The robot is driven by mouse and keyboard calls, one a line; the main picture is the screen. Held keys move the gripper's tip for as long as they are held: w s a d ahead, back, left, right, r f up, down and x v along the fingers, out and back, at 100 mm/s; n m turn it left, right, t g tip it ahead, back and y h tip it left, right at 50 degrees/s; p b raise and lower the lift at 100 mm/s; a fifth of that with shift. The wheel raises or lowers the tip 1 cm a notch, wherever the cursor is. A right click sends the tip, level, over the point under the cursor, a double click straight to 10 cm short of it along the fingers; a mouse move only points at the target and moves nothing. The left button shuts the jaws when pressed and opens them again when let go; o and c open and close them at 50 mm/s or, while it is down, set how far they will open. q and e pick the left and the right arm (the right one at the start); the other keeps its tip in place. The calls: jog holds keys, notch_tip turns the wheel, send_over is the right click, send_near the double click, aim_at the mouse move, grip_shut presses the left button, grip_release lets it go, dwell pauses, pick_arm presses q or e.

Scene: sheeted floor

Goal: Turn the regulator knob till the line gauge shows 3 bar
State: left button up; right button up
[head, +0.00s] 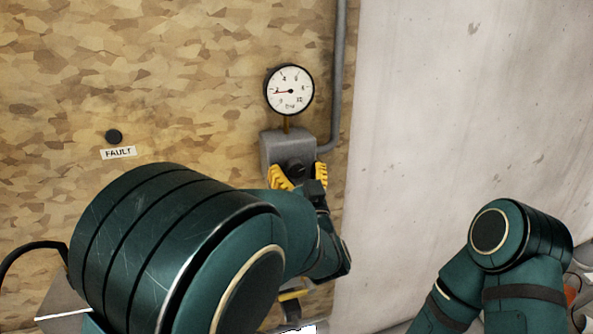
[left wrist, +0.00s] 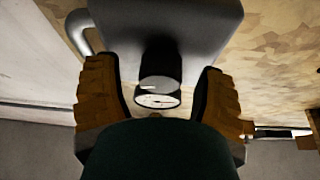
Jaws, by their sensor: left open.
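The round line gauge (head: 289,90) hangs on the wall with a white face. Its red needle points left, close to the 2; I cannot read it exactly. Below it is the grey regulator body (head: 287,149), with a dark knob (head: 296,169) on its front. My left gripper (head: 299,175) is open, its yellow fingers on either side of the knob. In the left wrist view, the knob (left wrist: 160,65) stands between the spread fingers (left wrist: 158,72), with a visible gap on each side. A pale dial-like face with a red mark shows at its lower end.
A grey pipe (head: 338,80) runs down the wall to the regulator's right side. A dark round lamp (head: 114,136) sits above a FAULT label (head: 118,153) at left. A pale wall panel (head: 450,110) fills the right. My right arm shows at lower right, its gripper out of view.

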pick_arm(q)
jog(key=c, duration=1.2)
pick_arm(e)
jog(key=shift+r, duration=0.15)
